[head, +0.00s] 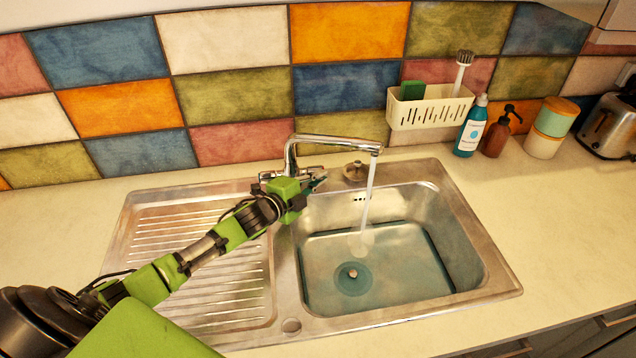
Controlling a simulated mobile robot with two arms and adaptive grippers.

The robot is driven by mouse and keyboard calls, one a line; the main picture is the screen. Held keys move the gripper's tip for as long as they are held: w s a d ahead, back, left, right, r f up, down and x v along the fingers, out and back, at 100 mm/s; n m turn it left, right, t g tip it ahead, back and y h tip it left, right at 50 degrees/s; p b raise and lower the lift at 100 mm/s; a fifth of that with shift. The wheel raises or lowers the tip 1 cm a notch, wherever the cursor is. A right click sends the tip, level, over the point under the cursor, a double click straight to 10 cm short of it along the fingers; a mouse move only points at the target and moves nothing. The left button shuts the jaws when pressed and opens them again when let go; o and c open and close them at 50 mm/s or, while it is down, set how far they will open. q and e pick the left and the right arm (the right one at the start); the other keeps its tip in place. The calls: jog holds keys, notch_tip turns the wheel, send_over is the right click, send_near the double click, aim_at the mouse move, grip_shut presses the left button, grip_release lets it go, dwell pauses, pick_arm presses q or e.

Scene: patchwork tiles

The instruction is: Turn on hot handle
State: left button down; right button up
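The chrome faucet (335,142) stands behind the sink, and its spout reaches right over the basin (470,255). A stream of water (368,200) runs from the spout into the basin. My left gripper (319,181) is at the faucet's base, in front of it, with dark fingertips pointing right. It covers much of the base and handle area. I cannot tell which handle it touches, or whether its fingers are open or shut. A small piece of chrome (266,176) shows left of the gripper. My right gripper is not in view.
The ribbed drainboard (165,225) lies left of the basin, under my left arm. A white caddy (425,113) with a sponge and brush hangs on the tiles. Bottles (471,130), stacked canisters (545,146) and a toaster (612,128) stand at right. The front right counter is clear.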

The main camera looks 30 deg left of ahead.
pick_arm(q)
jog(key=shift+s+d+f+m+t+b, duration=0.1)
jog(key=shift+f+m+t+b, duration=0.45)
jog(key=shift+b, duration=0.7)
jog(key=shift+r, duration=0.15)
jog(key=c, duration=2.2)
grip_release()
jog(key=shift+c, duration=0.2)
jog(key=s+a+r, duration=0.1)
jog(key=s, duration=1)
jog(key=shift+s+a+r, duration=0.25)
jog(key=shift+s+a, duration=0.1)
jog(key=shift+s, duration=0.05)
jog(key=shift+f, duration=0.1)
